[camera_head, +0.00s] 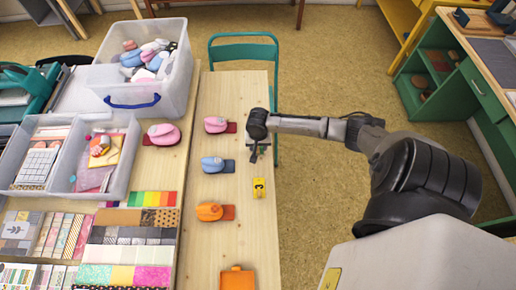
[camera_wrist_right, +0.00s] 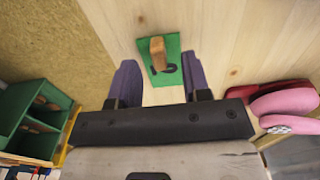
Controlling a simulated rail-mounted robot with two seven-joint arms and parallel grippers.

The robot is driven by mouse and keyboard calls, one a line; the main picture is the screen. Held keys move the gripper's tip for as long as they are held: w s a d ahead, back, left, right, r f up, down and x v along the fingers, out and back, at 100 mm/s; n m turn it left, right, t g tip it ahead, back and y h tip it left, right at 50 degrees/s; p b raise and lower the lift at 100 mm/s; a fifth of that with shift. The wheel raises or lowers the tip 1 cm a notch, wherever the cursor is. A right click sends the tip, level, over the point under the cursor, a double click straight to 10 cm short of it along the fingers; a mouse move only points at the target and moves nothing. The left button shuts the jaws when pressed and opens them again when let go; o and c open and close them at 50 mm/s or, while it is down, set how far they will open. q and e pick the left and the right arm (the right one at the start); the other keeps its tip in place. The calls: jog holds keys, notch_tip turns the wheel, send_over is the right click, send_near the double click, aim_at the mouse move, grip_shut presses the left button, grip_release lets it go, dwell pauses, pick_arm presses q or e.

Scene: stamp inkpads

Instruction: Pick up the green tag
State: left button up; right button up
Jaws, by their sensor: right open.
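The green tag (camera_wrist_right: 172,58) shows in the right wrist view as a flat green piece with a dark mark and a light-brown block on it, lying on the pale wood table. My right gripper (camera_head: 258,153) is open above the table in the head view. In the right wrist view its two purple fingers stand apart on either side of the tag's near end, with nothing gripped. I cannot tell the remaining height. In the head view I cannot make out the green tag near the gripper. My left gripper is not in view.
A yellow tag (camera_head: 258,188) marked with a dark figure lies near the gripper. A pink stamp (camera_head: 215,124), blue stamp (camera_head: 212,164) and orange stamp (camera_head: 209,211) line the table's left. An orange piece (camera_head: 237,279) lies in front. A green chair (camera_head: 243,50) stands behind.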

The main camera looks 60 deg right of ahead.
jog(key=shift+f, duration=0.55)
jog(key=shift+c, duration=0.2)
grip_shut()
jog(key=shift+r, duration=0.2)
